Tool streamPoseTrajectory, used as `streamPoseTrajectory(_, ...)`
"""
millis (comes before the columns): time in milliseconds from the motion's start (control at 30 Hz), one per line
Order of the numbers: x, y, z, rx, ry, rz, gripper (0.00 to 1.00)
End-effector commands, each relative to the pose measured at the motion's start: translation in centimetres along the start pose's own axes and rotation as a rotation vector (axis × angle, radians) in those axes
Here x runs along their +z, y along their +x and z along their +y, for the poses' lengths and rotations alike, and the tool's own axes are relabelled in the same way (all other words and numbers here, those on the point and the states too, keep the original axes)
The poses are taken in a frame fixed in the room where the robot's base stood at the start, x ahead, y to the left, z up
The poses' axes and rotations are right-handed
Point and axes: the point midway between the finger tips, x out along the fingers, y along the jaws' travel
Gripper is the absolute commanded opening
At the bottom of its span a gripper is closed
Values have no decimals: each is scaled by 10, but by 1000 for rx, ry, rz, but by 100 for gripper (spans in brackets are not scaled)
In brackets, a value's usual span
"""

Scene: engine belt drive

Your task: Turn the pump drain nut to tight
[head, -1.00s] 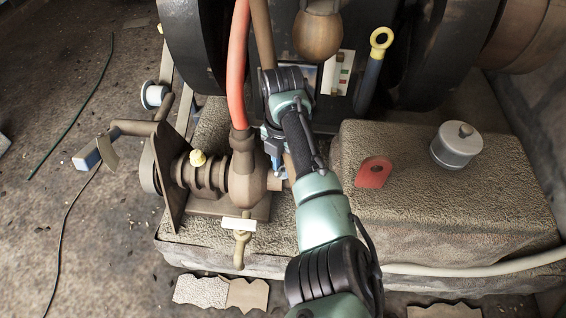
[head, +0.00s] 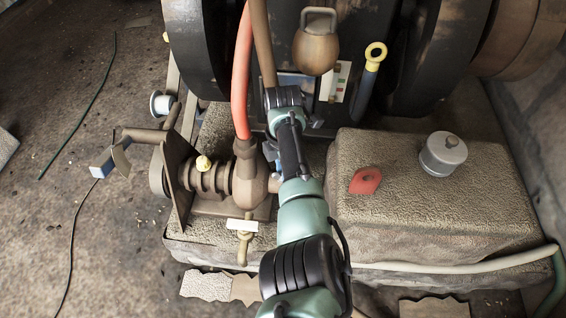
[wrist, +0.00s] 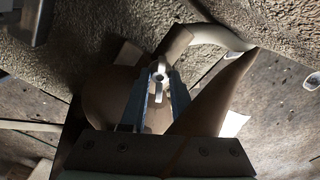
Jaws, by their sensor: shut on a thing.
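The brown pump (head: 247,190) sits on the left part of the stone-like base, with a red hose rising from its top. My gripper (head: 271,153) reaches down to the pump's right side, its blue fingers partly hidden by my own arm. In the wrist view, my gripper (wrist: 160,78) has both fingers closed around a small pale metal nut (wrist: 159,74) with a round end and a short tab below it. I take this to be the drain nut; the head view hides it behind my wrist. How far it is turned cannot be told.
A brass tap (head: 244,246) with a white label (head: 242,225) hangs at the pump's front.

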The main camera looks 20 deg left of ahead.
Motion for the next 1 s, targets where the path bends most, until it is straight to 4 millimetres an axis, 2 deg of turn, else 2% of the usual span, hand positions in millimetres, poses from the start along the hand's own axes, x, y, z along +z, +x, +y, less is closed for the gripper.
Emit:
streamPoseTrajectory(500,1,-1,-1,-2,419,-1,0)
streamPoseTrajectory(1000,2,0,-1,-1,556,-3,0)
